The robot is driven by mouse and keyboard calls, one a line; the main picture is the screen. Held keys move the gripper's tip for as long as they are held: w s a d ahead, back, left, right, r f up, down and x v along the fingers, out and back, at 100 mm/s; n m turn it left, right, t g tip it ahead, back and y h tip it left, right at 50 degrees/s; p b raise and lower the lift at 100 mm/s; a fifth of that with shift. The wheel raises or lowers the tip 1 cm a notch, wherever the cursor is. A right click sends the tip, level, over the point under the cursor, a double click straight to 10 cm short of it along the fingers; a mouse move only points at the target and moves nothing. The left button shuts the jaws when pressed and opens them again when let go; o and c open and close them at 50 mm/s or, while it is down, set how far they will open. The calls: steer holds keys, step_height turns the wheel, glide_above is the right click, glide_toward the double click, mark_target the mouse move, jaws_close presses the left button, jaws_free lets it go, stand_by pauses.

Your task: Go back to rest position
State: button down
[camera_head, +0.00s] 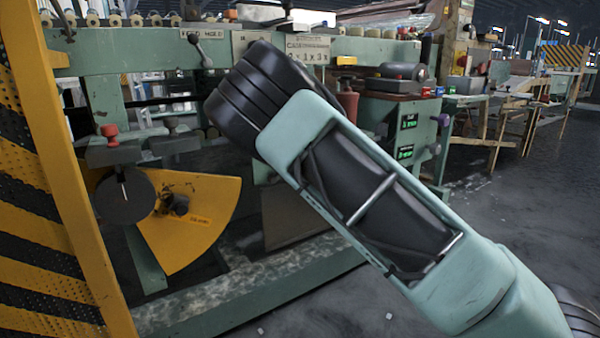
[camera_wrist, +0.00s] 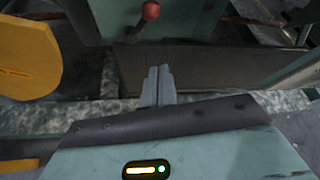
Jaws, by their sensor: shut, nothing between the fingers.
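My gripper (camera_wrist: 158,86) shows in the wrist view with its two grey fingers together and nothing between them. It points toward the lower part of the green machine, apart from it as far as I can tell. In the head view my arm crosses the middle of the picture from the lower right to the upper centre. The gripper itself is hidden in that view. The green machine (camera_head: 150,52) stands behind the arm.
A yellow and black striped post (camera_head: 75,235) stands close at the left. A yellow plate (camera_head: 205,215) and red-knobbed levers (camera_head: 110,132) stick out from the machine. Grey floor (camera_head: 500,225) is open at the right, with wooden benches (camera_head: 515,105) behind.

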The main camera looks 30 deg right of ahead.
steer(key=shift+s+r, duration=0.25)
steer(key=shift+s, duration=0.35)
